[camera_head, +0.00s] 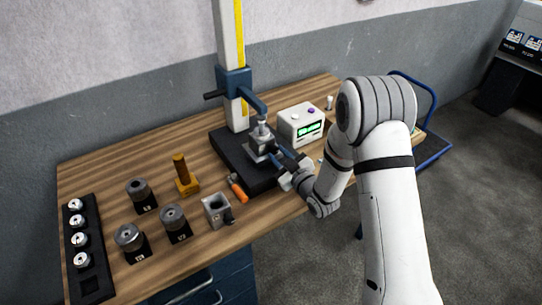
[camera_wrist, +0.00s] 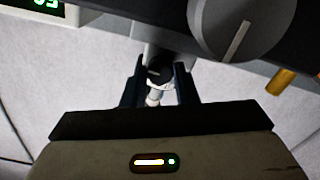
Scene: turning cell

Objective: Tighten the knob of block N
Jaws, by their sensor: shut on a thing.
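My gripper (camera_head: 274,154) reaches in from the right to the measuring stand's black base (camera_head: 222,142). In the wrist view its two dark blue fingers (camera_wrist: 158,82) are closed around a small dark round part (camera_wrist: 158,72) with a pale piece below it. I cannot tell whether this part is a block's knob. A silver block (camera_head: 257,151) sits on the base beside the fingertips, under the stand's spindle. Several dark blocks with round grey tops stand at the left: one at the back (camera_head: 136,189), one in front (camera_head: 129,238), one to its right (camera_head: 173,218). Their labels are too small to read.
A white readout box (camera_head: 301,125) is behind the gripper. A black rack (camera_head: 98,263) with several silver pieces lies at the left edge.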

